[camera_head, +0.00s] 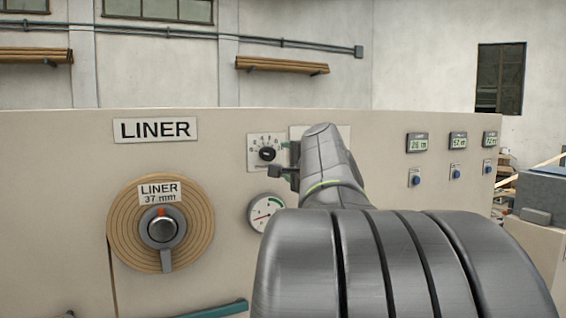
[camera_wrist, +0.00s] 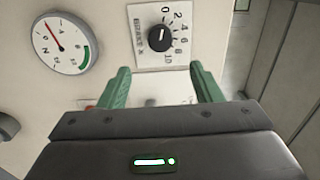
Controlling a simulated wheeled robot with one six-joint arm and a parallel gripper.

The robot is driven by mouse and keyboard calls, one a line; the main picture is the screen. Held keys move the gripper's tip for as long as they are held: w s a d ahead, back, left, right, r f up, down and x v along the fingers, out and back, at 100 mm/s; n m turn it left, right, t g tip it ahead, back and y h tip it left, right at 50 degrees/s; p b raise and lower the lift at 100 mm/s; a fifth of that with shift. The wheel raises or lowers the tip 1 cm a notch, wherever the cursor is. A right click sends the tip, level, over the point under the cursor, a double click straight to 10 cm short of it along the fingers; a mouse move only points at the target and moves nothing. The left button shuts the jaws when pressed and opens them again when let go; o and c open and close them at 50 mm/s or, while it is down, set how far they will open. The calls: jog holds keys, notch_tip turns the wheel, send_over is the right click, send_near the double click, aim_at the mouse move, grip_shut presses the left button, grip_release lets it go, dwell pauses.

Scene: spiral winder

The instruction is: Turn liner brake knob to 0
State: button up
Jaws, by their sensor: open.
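I cannot tell exactly which number the mark meets. My gripper (camera_wrist: 160,68) is open and empty, its two green fingers apart with the knob ahead between them in the picture. In the head view my gripper (camera_head: 286,160) is just right of the knob, partly hidden by my arm.
A round gauge (camera_head: 267,213) sits below the knob; it also shows in the wrist view (camera_wrist: 62,43). A LINER roll (camera_head: 160,225) is mounted at left. Several small displays and blue buttons (camera_head: 456,174) are on the right. My arm covers the panel's middle.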

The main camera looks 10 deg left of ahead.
aim_at(271, 155)
jog(key=shift+v, duration=1.15)
jog(key=shift+w+a, duration=0.1)
jog(key=p+x, duration=0.2)
jog(key=x, duration=1.1)
jog(key=shift+w+a, duration=0.2)
jog(key=shift+w, duration=0.1)
jog(key=shift+s, duration=0.1)
